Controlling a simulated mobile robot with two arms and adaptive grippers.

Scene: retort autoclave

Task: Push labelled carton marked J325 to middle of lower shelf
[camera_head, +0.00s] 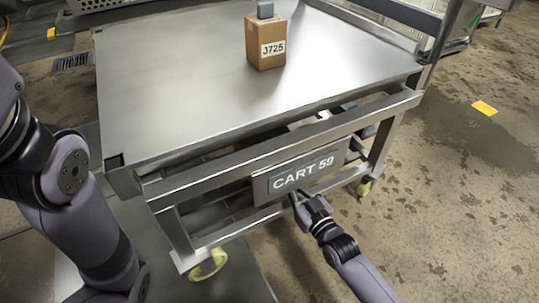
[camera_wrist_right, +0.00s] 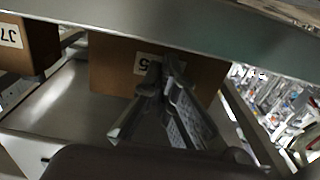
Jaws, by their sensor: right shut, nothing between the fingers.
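In the right wrist view a brown carton (camera_wrist_right: 110,65) stands on the grey metal lower shelf (camera_wrist_right: 55,110). Its white label is partly covered by my fingers; only a character like 5 shows, so I cannot read the full mark. My right gripper (camera_wrist_right: 165,68) is shut and empty, its tips in front of this carton's label; whether they touch it is unclear. In the head view my right gripper (camera_head: 300,200) is low at the cart's front, by the CART 59 plate (camera_head: 305,174), its tips mostly hidden. My left arm shows, but its gripper is out of view.
Another carton (camera_wrist_right: 28,42), its label starting J7, stands to the left in the wrist view. A carton marked J725 (camera_head: 265,45) sits on the cart's top shelf (camera_head: 180,75). The top shelf's front rail passes above my right gripper. Wet floor lies right of the cart.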

